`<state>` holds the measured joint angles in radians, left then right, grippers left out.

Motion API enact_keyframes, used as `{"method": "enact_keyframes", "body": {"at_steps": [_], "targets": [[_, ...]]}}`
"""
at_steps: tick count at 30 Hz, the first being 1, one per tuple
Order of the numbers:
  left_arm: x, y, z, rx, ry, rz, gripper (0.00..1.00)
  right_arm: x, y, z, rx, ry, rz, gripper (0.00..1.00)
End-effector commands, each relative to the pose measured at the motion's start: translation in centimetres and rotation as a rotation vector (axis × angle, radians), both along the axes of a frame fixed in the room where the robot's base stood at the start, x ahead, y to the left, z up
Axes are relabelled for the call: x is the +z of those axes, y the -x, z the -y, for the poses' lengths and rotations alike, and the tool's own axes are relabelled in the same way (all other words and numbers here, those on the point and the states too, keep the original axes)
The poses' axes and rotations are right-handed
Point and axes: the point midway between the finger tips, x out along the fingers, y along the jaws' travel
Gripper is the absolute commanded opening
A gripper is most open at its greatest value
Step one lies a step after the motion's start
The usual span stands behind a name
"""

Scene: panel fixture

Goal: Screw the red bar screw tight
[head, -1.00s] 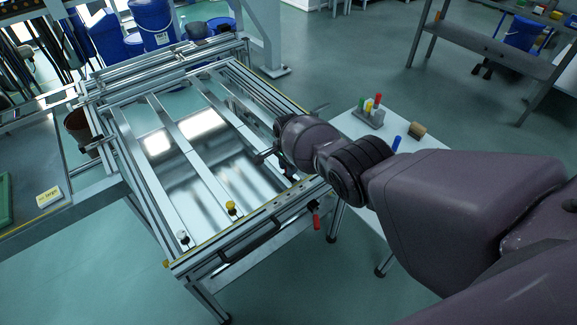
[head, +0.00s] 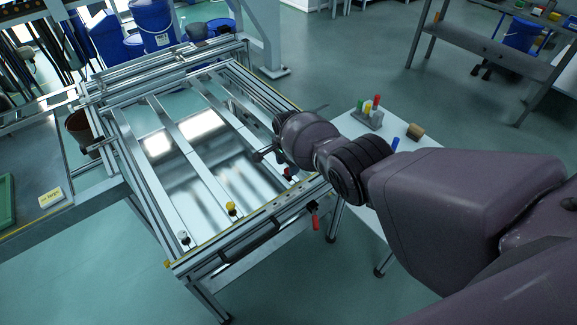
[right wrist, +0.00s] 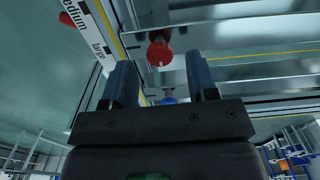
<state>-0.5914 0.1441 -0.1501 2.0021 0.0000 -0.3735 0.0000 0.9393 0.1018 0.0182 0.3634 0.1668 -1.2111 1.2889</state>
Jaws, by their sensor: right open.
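The red bar screw (head: 288,173) shows as a small red knob by the near-right rail of the metal frame (head: 215,253). In the right wrist view, its round red head (right wrist: 159,53) is just beyond my fingertips, roughly centred between them. My right gripper (right wrist: 160,80) is open, with one blue-grey finger on each side and nothing held. It looks apart from the red screw. In the head view, my right wrist hides most of the gripper. My left gripper is not in view.
A yellow knob (head: 231,208) and a white knob (head: 184,237) stand along the same rail. A blue knob (right wrist: 168,97) shows between the fingers. A red handle (head: 315,222) hangs outside the frame. A white side table (head: 356,128) with small coloured items stands at the right.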

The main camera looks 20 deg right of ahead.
Motion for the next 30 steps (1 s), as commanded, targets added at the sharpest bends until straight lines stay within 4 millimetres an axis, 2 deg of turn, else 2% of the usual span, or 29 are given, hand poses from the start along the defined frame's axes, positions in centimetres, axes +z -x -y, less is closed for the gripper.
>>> {"method": "enact_keyframes", "body": {"at_steps": [1,6,15,21,30], "targets": [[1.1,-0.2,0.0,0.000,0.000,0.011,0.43,1.6,-0.2,0.0,0.000,-0.001,0.007,0.53],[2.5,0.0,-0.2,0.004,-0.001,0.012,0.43,4.6,-0.2,0.0,0.000,0.000,0.006,0.53],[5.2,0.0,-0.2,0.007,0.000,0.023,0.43,8.2,-0.1,0.0,0.000,0.000,0.003,0.53],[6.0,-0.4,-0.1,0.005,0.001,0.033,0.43,9.0,0.0,0.0,0.000,0.000,0.000,0.53],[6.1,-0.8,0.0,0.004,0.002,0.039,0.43,9.0,0.0,0.0,0.000,0.000,0.000,0.53]]}}
